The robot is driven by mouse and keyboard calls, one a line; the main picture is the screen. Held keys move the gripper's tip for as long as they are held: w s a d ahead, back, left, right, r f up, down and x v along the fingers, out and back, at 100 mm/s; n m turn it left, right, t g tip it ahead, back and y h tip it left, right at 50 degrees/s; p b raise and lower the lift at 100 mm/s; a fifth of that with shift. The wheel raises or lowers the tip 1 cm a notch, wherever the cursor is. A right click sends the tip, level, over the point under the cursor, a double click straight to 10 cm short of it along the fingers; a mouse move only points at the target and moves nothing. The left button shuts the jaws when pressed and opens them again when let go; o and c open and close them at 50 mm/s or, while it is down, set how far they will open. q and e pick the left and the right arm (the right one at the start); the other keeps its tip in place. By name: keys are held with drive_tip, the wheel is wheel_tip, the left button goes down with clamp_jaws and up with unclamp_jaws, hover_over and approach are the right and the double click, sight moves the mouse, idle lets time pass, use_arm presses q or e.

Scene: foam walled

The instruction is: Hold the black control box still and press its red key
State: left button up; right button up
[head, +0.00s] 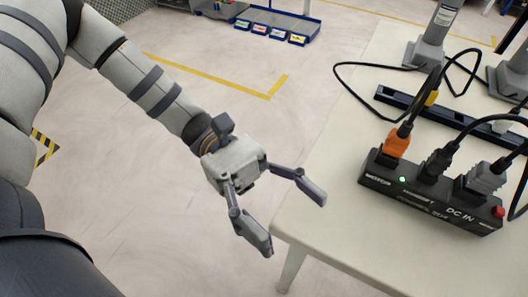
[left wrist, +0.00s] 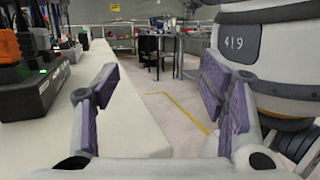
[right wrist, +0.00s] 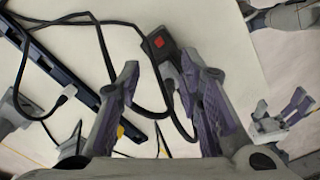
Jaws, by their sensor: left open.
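The black control box (head: 430,203) lies on the white table with several cables plugged into its top and a lit green light. Its red key (head: 498,212) is on the right end, by the "DC IN" lettering. My left gripper (head: 294,225) is open and empty, off the table's left edge and apart from the box. In the left wrist view the box (left wrist: 38,95) stands at the left, outside the fingers (left wrist: 160,68). In the right wrist view my right gripper (right wrist: 159,64) is open, with the red key (right wrist: 159,42) showing beyond and between its fingertips; contact cannot be told.
Cables loop over the white table (head: 340,215) behind the box. A long black rail (head: 450,120) lies behind it, near grey stands (head: 430,48). A blue tray (head: 277,24) is on the floor far back. The table's near left part is clear.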

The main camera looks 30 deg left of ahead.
sight(395, 161)
use_arm(q)
drive_tip(key=w+n+t, duration=0.1)
drive_tip(key=w+t, duration=0.1)
drive_tip(key=w, duration=0.2)
drive_tip(key=w+n+t, duration=0.1)
drive_tip(key=w+t, duration=0.1)
drive_tip(key=w, duration=0.3)
drive_tip(key=w+n+t+y, duration=0.1)
drive_tip(key=w+n+t, duration=0.1)
drive_tip(key=w, duration=0.3)
drive_tip(key=shift+a+r+t, duration=0.1)
drive_tip(key=shift+a+t, duration=0.15)
drive_tip(key=shift+t, duration=0.35)
drive_tip(key=shift+w+d, duration=0.15)
drive_tip(key=shift+d, duration=0.1)
drive_tip(key=d, duration=1.1)
drive_tip(key=shift+w+d, duration=0.25)
drive_tip(key=shift+w, duration=0.05)
drive_tip(key=c, duration=1.5)
drive_tip(key=shift+c, duration=0.2)
use_arm(e)
clamp_jaws()
